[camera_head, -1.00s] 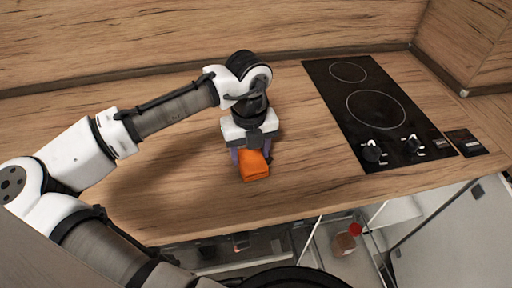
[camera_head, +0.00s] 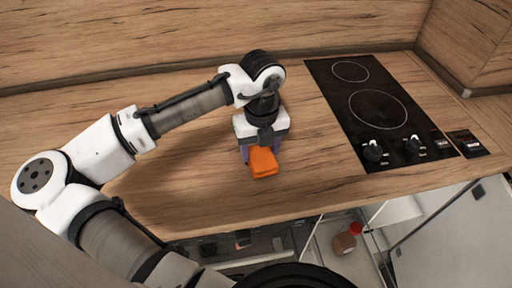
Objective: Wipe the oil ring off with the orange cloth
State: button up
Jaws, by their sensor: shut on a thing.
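The orange cloth (camera_head: 263,163) is a small folded pad at the countertop, left of the hob. My gripper (camera_head: 262,153) is shut on it, with a finger on each side, and points down at the counter. The cloth appears to be at or very near the wood surface; I cannot tell whether it touches. No oil ring can be made out on the counter; it may be hidden under the cloth, the gripper or the arm.
A black two-ring hob (camera_head: 379,108) with two knobs lies to the right, a small dark panel (camera_head: 466,143) beside it. Below the counter's front edge, a red-capped jar (camera_head: 345,241) stands in an open space. Wood counter (camera_head: 315,150) between cloth and hob is clear.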

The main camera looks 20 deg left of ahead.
jog(key=shift+w+d+f, duration=0.1)
jog(key=shift+w+d, duration=0.2)
jog(key=shift+d, duration=0.1)
jog(key=shift+d, duration=0.1)
jog(key=shift+w+d+p, duration=0.35)
jog(key=shift+w+d, duration=0.25)
jog(key=shift+d, duration=0.05)
jog(key=shift+s+a+r, duration=0.2)
jog(key=shift+s+a, duration=0.4)
jog(key=shift+a, duration=0.15)
jog(key=shift+s+a+f, duration=0.15)
jog(key=shift+s+a, duration=0.5)
jog(key=shift+a, duration=0.15)
jog(key=shift+s+a, duration=0.6)
jog(key=shift+a, duration=0.05)
jog(key=shift+w+d, duration=0.15)
